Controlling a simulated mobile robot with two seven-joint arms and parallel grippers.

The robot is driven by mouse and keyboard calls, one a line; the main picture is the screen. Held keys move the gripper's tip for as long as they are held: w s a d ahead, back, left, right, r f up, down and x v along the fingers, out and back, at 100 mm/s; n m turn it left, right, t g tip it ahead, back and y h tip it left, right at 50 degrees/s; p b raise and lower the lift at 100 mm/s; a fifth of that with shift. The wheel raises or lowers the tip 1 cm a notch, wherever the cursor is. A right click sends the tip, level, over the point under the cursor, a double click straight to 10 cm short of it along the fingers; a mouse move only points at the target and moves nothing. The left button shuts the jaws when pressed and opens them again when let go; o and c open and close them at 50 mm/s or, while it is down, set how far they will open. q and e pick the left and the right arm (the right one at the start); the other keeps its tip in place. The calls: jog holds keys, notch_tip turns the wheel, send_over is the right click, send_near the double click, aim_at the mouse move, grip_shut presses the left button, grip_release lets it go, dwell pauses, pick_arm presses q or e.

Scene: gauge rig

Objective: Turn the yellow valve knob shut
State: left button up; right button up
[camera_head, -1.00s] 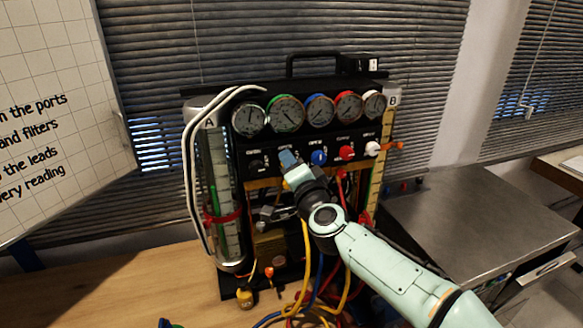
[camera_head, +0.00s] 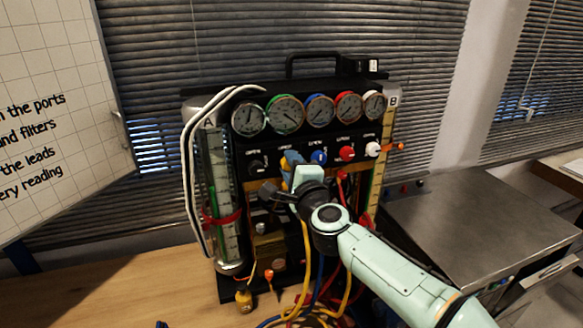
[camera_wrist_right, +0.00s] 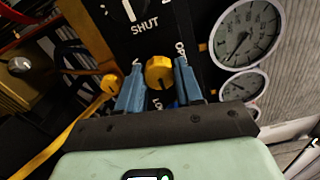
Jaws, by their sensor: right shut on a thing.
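The yellow valve knob (camera_wrist_right: 160,72) sits on the black panel between the two blue fingers of my right gripper (camera_wrist_right: 160,86) in the right wrist view. My right gripper is shut on it. In the head view the right gripper (camera_head: 291,160) reaches the knob row from the lower right, and only a little yellow of the knob (camera_head: 284,166) shows beside its fingers. The knob's pointer and scale are mostly hidden by the fingers. My left gripper is not recognisable in any view.
Blue (camera_head: 319,157), red (camera_head: 347,153) and white (camera_head: 373,149) knobs stand to the right, a black knob (camera_head: 257,165) to the left. Several gauges (camera_head: 320,110) sit above. Coloured hoses (camera_head: 306,265) hang below the panel. A metal-topped cabinet (camera_head: 475,225) stands at right.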

dwell(0.4)
jog(key=o, duration=1)
jog(key=shift+o, duration=0.2)
pick_arm(q)
jog(key=f+b, duration=0.1)
jog(key=s+f+b, duration=0.1)
jog(key=f+b, duration=0.1)
jog(key=shift+s+f, duration=0.15)
jog(key=shift+f, duration=0.1)
pick_arm(e)
jog(key=v, duration=1.3)
jog(key=shift+s, duration=0.2)
